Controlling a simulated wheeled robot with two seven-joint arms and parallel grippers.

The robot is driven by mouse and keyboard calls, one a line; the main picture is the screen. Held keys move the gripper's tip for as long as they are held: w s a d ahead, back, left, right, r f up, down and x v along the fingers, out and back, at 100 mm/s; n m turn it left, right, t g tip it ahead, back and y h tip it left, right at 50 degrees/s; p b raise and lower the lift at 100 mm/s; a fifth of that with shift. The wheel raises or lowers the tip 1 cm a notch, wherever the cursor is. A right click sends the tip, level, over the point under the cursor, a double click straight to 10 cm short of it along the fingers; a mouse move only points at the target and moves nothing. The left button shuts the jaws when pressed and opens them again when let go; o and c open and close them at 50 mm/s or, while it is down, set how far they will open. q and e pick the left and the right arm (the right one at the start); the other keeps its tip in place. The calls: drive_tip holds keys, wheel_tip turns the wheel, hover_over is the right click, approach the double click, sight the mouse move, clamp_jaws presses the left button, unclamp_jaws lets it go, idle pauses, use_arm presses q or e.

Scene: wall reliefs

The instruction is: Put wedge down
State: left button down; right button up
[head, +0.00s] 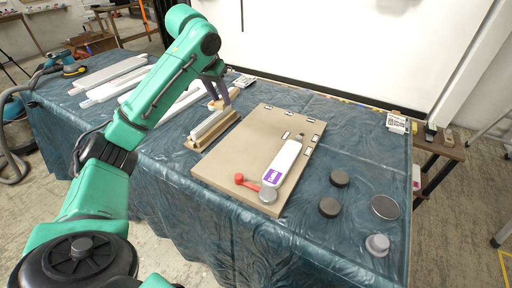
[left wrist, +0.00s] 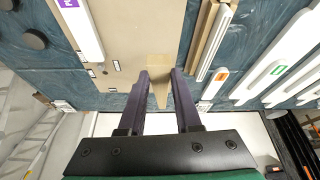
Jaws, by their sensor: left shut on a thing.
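My left gripper (head: 219,95) is shut on a light wooden wedge (left wrist: 158,82). In the left wrist view the wedge sits between the two dark fingers (left wrist: 160,90), its narrow end pointing toward the palm. In the head view the wedge (head: 213,104) is small and partly hidden by the fingers. The gripper is near the far left corner of a tan board (head: 237,155). I cannot tell exactly how high the wedge is above the surface. My right gripper is not in view.
A white piece with a purple label (head: 283,162) and a red-ended tool (head: 240,179) lie on the board. A wooden rail holder (head: 211,131) stands left of it. Dark discs (head: 340,177) lie right on the blue-covered table (head: 345,235). Long white strips (head: 112,74) lie at the left.

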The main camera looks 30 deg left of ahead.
sight(230, 152)
use_arm(q)
wheel_tip(230, 152, down, 19)
drive_tip(key=shift+f+b, duration=0.1)
drive_tip(key=shift+b, duration=0.95)
drive_tip(key=c, duration=0.6)
unclamp_jaws()
drive_tip(key=shift+d, duration=0.1)
drive_tip(key=v, duration=1.2)
